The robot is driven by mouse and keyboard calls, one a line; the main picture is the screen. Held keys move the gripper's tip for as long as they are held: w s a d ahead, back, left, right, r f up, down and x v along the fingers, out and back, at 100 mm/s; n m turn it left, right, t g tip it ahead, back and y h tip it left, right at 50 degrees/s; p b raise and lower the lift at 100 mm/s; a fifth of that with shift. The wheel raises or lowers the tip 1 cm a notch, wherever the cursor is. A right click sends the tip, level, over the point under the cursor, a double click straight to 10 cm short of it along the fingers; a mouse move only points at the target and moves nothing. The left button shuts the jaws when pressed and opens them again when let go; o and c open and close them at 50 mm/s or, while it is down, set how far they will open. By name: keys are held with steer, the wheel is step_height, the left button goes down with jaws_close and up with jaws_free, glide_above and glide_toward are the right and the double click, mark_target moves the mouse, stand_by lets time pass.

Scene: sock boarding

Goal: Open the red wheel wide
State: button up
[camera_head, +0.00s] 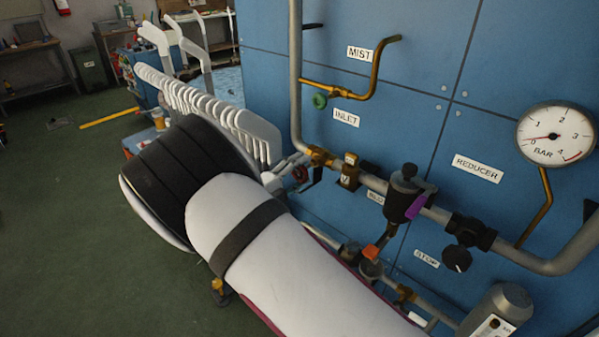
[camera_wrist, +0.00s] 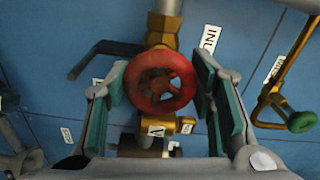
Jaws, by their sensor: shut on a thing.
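The red wheel (camera_wrist: 143,100) is a round handwheel with spokes on a brass valve body. In the wrist view it sits between the two green-padded fingers of my gripper (camera_wrist: 160,82), which is shut on it. The pads stand at its left and right rim; the exact contact is hard to see. In the head view the red wheel (camera_head: 301,174) shows small at the left end of the pipe run, partly hidden by my gripper (camera_head: 288,168). My arm covers the area in front of it.
A green handwheel (camera_head: 319,101) hangs on the brass MIST pipe, up and right of the red wheel. A vertical grey pipe (camera_head: 296,70) rises above the valve. A dark lever (camera_wrist: 90,58) lies close by. A pressure gauge (camera_head: 555,146) is at the far right, its needle low.

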steer(key=shift+f+n, duration=0.1)
steer(key=shift+n, duration=0.4)
steer(key=o, duration=1.2)
steer(key=shift+c, duration=0.2)
steer(key=v, duration=1.2)
